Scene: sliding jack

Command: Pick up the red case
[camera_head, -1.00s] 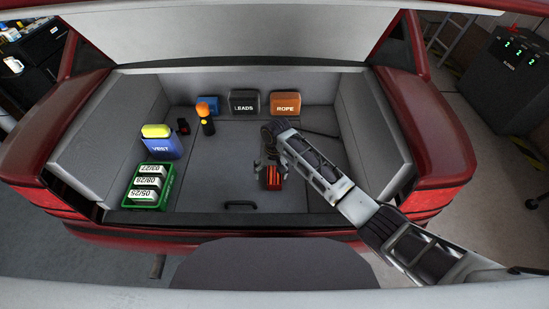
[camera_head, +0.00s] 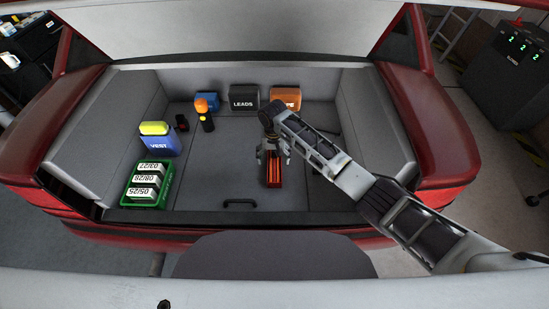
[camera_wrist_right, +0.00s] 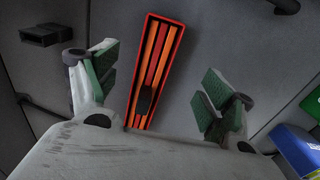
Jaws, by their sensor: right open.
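The red case (camera_head: 274,172) lies on the trunk floor, right of the floor handle, long and narrow with orange stripes. In the right wrist view the red case (camera_wrist_right: 157,70) shows a dark piece near its lower end. My right gripper (camera_head: 273,150) is over the far end of the case. In the wrist view my right gripper's green-padded fingers (camera_wrist_right: 162,90) are spread apart with the case between and beyond them; nothing is held. The far end of the case is partly hidden by the gripper. My left gripper is not in view.
A green crate (camera_head: 149,205) with labelled white boxes and a blue vest pouch (camera_head: 158,144) stand at left. An orange-topped flashlight (camera_head: 205,115), a dark LEADS case (camera_head: 243,98) and an orange rope case (camera_head: 285,96) are farther back. The floor handle (camera_head: 240,203) is near the front edge.

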